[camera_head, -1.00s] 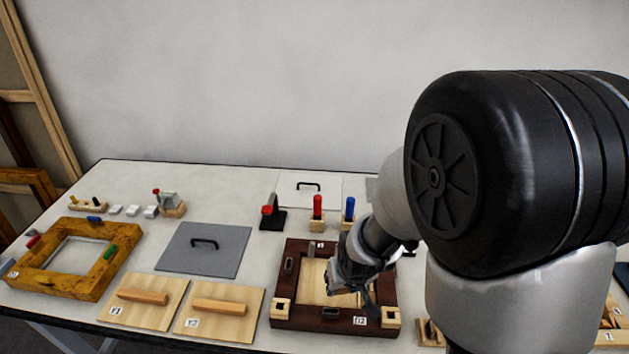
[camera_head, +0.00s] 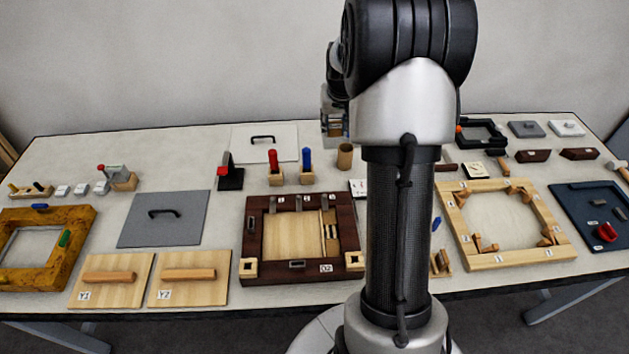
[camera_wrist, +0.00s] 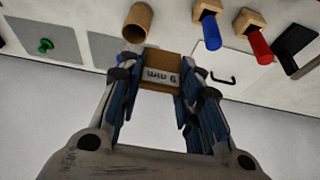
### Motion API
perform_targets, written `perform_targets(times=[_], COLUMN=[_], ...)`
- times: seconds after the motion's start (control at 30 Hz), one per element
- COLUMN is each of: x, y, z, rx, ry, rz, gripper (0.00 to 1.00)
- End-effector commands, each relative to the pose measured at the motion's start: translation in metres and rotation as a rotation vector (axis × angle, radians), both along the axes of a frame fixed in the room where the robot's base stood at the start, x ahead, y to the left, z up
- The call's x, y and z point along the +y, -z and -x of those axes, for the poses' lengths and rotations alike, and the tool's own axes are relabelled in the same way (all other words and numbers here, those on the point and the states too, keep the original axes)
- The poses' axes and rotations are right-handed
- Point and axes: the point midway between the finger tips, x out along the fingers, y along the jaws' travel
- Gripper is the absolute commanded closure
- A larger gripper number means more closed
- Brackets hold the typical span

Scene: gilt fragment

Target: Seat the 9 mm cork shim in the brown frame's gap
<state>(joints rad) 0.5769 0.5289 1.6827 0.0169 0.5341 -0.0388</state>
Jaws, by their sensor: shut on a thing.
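The 9 mm cork shim (camera_wrist: 161,69) is a small brown block with a white "9 mm" label, upside down in the wrist view. My gripper (camera_wrist: 158,84) is shut on it, one finger at each side. In the head view my gripper (camera_head: 334,125) is raised above the back of the table, largely hidden by my arm, and I cannot make out the shim there. The dark brown frame (camera_head: 254,237), labelled D2, lies at mid-table around a pale wooden panel (camera_head: 290,237). A narrow space with small pieces shows at the panel's right.
Red and blue handled tools (camera_head: 273,162) in wooden blocks and a brown cylinder (camera_head: 345,155) stand behind the frame. Grey (camera_head: 165,220) and wooden (camera_head: 188,279) handled boards lie left. A pale wooden frame (camera_head: 558,248) lies right. My arm hides part of the table.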

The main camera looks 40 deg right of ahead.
Motion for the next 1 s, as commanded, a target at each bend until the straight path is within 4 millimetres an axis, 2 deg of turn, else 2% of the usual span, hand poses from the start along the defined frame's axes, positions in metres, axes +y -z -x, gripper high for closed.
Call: perform_targets(times=[0.3, 0.5, 0.83, 1.0], x=[0.001, 0.001, 0.001, 0.001], y=[0.086, 0.133, 0.161, 0.188], z=[0.001, 0.001, 0.001, 0.001], rx=[0.005, 0.004, 0.003, 0.003], ry=[0.0, 0.0, 0.0, 0.0], rz=[-0.003, -0.003, -0.002, -0.002], gripper=[0.82, 0.82, 0.82, 0.82])
